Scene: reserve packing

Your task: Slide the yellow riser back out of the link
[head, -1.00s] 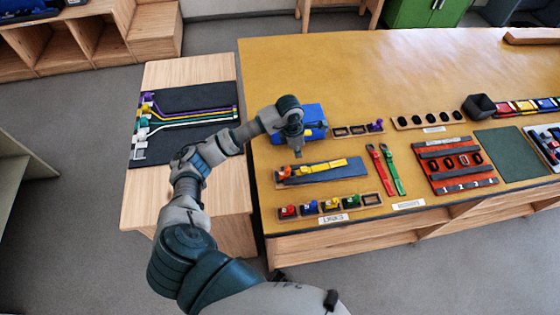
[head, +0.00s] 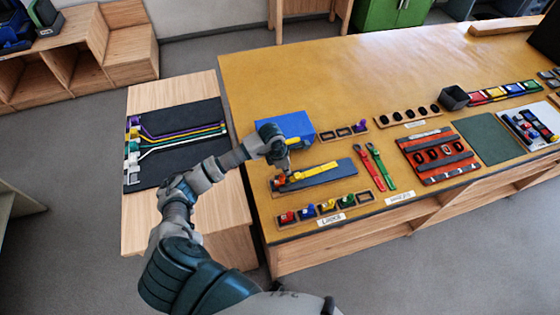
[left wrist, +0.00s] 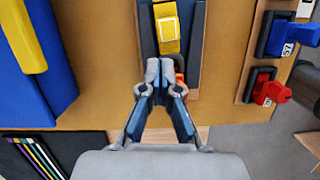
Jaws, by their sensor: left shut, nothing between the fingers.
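The yellow riser (head: 318,170) lies along a blue-grey board (head: 342,173) on the table in the head view. In the left wrist view its yellow end (left wrist: 167,40), with a pale square patch, is just ahead of the fingertips. A small orange-red piece (head: 279,182) sits at the board's left end; in the left wrist view it is mostly hidden behind my fingers. A grey curved part, possibly the link, shows beside the fingertips. My left gripper (head: 287,172) is shut and empty over that end; it also shows in the left wrist view (left wrist: 160,74).
A blue box (head: 290,128) with a yellow bar stands behind the board. A row of small coloured locks (head: 327,206) lies in front. Red and green straps (head: 380,165) lie to the right. A side table (head: 145,215) with a dark mat stands left.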

